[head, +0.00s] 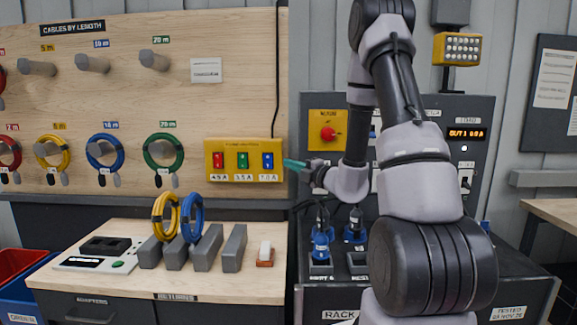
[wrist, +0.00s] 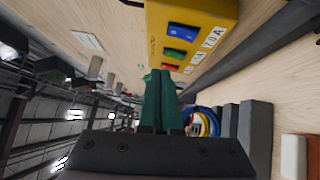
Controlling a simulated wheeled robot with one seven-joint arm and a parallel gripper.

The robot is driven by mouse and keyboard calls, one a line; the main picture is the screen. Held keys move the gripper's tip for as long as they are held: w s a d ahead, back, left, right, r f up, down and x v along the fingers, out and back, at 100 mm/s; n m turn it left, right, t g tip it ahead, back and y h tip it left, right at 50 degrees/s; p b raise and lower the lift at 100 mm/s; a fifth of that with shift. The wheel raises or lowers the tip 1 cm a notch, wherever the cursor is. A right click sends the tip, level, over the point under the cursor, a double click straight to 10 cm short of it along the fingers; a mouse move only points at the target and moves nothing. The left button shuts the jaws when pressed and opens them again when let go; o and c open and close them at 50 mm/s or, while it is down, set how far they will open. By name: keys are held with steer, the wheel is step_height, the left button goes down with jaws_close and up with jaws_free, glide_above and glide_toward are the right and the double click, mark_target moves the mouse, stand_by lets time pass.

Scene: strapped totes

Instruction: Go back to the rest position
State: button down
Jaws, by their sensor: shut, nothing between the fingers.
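My gripper (head: 291,164) is raised in front of the wall, just right of the yellow switch box (head: 245,147) in the head view. Its green fingers point left toward the board. In the wrist view my gripper (wrist: 160,74) shows two green fingers side by side, shut with nothing between them. The yellow switch box, with its red, green and blue switches, also shows in the wrist view (wrist: 207,13) close beside the fingers. I cannot tell the exact gap between them.
A wooden pegboard (head: 130,100) holds coiled cables on pegs. Below, a workbench (head: 225,288) carries a yellow coil (head: 158,230), a blue coil (head: 199,216) and several grey blocks. A dark test rack (head: 480,140) stands behind my arm. Blue plugs (head: 321,243) sit on its lower ledge.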

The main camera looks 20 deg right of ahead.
steer(key=s+a+r+n+g+y, duration=0.3)
steer(key=s+a+r+n+g, duration=0.3)
steer(key=s+n, duration=0.45)
steer(key=s+a+r+n+g+y, duration=0.2)
steer(key=s+a+r+n+g, duration=0.2)
steer(key=s+a+n+g, duration=0.65)
steer(key=s+d+n+t+h, duration=0.2)
steer(key=s+d+n+h, duration=0.35)
steer(key=n, duration=0.65)
steer(key=s+d+r+n+t+h, duration=0.3)
steer(key=d+n+h, duration=0.3)
steer(key=d+n, duration=0.3)
steer(key=shift+s+r+n+t, duration=0.4)
steer(key=shift+n+t, duration=0.3)
steer(key=shift+t, duration=0.15)
steer(key=shift+d+f, duration=0.1)
